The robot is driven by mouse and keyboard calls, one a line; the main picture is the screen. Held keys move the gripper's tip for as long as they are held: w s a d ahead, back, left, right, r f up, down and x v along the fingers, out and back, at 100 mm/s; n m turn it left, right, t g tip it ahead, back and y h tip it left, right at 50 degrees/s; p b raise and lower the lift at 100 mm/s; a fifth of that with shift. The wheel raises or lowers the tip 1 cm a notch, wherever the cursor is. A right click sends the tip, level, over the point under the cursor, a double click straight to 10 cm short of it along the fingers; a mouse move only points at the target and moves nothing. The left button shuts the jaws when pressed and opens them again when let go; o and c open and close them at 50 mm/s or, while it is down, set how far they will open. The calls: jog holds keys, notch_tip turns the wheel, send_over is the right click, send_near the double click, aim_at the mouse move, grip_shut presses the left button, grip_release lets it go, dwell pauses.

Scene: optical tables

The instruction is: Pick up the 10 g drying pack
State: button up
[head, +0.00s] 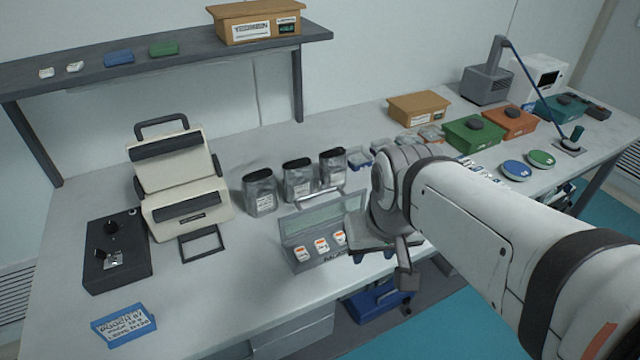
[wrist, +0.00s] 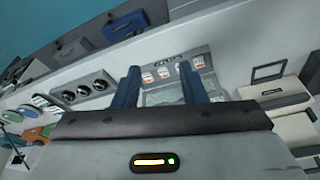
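Several small white packs with orange labels sit in a row in an open grey box (head: 305,266). In the head view I see a left pack (head: 302,254), a middle pack (head: 322,245) and a right pack (head: 340,238). I cannot read their weights. My gripper (head: 373,256) is at the right end of the box, partly covering it. In the wrist view my gripper (wrist: 159,70) shows two blue fingers spread apart with nothing held between them. The packs (wrist: 163,73) show beyond the fingertips, apart from them.
Three jars with dark lids (head: 298,180) stand behind the box. A cream sealing machine (head: 185,190), a black device (head: 117,255) and a blue labelled tray (head: 123,325) are to the left. Green (head: 472,135) and orange cases (head: 510,122) are to the right. A shelf (head: 200,48) overhangs the back.

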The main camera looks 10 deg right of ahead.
jog(key=shift+d, duration=0.15)
jog(key=n+g, duration=0.1)
jog(key=n, duration=0.3)
send_near(341, 236)
jog(key=shift+y, duration=0.3)
jog(key=shift+w+f+p, duration=0.2)
jog(key=shift+f+p, duration=0.1)
jog(key=shift+f, duration=1.05)
jog(key=shift+w+f+p, duration=0.25)
jog(key=shift+f+p, duration=0.1)
jog(key=shift+f, duration=1)
jog(key=shift+w+f+p, duration=0.2)
jog(key=shift+f+p, duration=0.1)
jog(key=shift+f, duration=1)
jog(key=c, duration=0.7)
jog(key=shift+r, duration=0.1)
